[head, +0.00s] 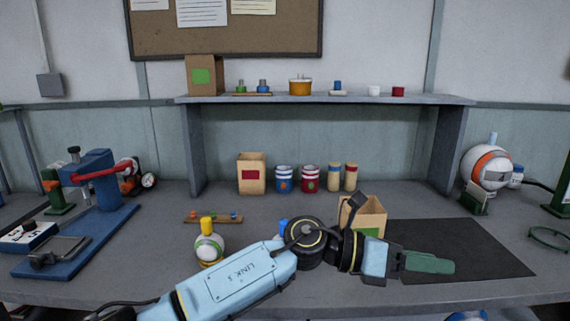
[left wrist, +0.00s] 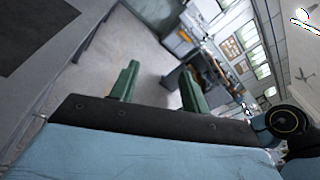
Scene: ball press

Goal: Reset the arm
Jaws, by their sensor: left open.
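My left arm (head: 240,279) reaches in from the bottom left across the front of the bench. Its left gripper (head: 430,263) has green fingers and hangs over the dark mat (head: 470,243), pointing right. In the left wrist view the two fingers of the left gripper (left wrist: 158,80) stand apart with nothing between them. A blue press (head: 98,175) with a red lever (head: 102,171) stands at the far left, well away from the gripper. My right gripper is not in view.
A box with a green label (head: 368,216) stands just behind my left wrist. A box with a red label (head: 252,174) and several cans stand under the shelf (head: 330,99). The mat looks bare.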

